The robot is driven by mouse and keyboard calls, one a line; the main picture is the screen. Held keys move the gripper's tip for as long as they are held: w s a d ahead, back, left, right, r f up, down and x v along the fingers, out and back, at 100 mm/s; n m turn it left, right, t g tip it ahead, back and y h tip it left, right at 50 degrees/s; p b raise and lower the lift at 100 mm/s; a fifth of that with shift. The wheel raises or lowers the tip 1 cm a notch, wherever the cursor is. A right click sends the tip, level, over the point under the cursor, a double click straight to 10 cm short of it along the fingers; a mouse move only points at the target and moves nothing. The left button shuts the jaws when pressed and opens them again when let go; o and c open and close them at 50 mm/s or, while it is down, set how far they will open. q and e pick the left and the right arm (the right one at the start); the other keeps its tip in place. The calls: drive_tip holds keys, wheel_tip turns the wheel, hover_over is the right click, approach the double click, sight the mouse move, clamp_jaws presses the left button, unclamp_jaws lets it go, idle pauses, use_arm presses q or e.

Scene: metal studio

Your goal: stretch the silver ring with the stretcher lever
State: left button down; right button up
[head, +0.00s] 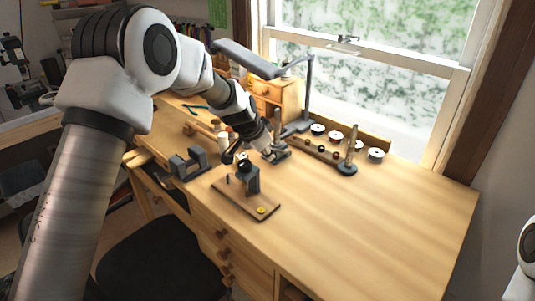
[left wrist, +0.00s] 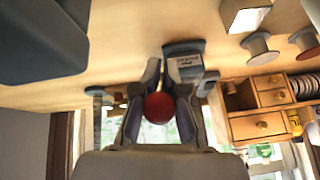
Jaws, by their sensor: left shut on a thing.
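My left gripper (head: 276,153) reaches down over the bench from the upper left. In the left wrist view its fingers (left wrist: 160,85) are closed around a red ball knob (left wrist: 158,107), which looks like the lever's end. A grey labelled block (left wrist: 185,62) lies just beyond the fingertips; it may be part of the stretcher, whose body I cannot make out clearly behind the gripper. I cannot make out the silver ring in either view. My right gripper is not in view; only a bit of white arm shows at the right edge.
A black device (head: 248,178) stands on a small wooden board (head: 240,203) in front of the gripper. A grey bench piece (head: 189,164) stands to its left. The bench's right side (head: 400,220) is clear.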

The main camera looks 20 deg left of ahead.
use_arm(q)
drive_tip(key=shift+s+f, duration=0.1)
drive_tip(key=c, duration=1.3)
unclamp_jaws()
drive_tip(key=shift+o, duration=0.2)
drive_tip(key=shift+s+d+r, duration=0.1)
drive_tip(key=shift+s+r, duration=0.1)
drive_tip(key=shift+r, duration=0.05)
